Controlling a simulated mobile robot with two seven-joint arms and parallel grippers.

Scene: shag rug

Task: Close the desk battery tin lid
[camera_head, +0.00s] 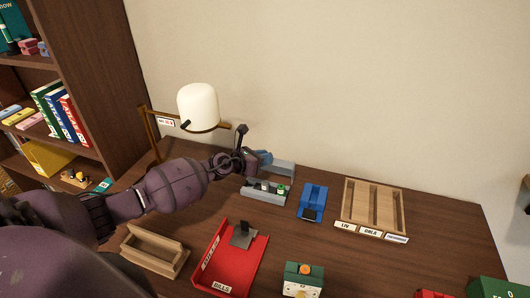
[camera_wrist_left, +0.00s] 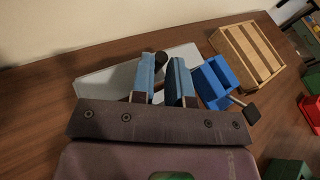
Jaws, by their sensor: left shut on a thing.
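The battery tin (camera_head: 262,197) is a small grey-blue box near the back of the desk, with a few batteries and a green-topped item showing inside. Its grey lid (camera_head: 284,168) stands raised at the tin's back; a grey panel, seemingly this lid, shows in the left wrist view (camera_wrist_left: 108,81). My left gripper (camera_head: 262,158) reaches in from the left to the lid's upper left part. Its two blue fingers (camera_wrist_left: 163,80) are shut on the lid, with a dark round knob just beyond them. The fingers hide part of the lid. My right gripper is not in view.
A blue holder (camera_head: 313,198) stands close right of the tin, then a wooden divided tray (camera_head: 373,203) with labels. A white-shaded lamp (camera_head: 198,105) stands behind my left arm. A red tray (camera_head: 227,262), wooden box (camera_head: 153,251) and green-topped box (camera_head: 303,280) are nearer.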

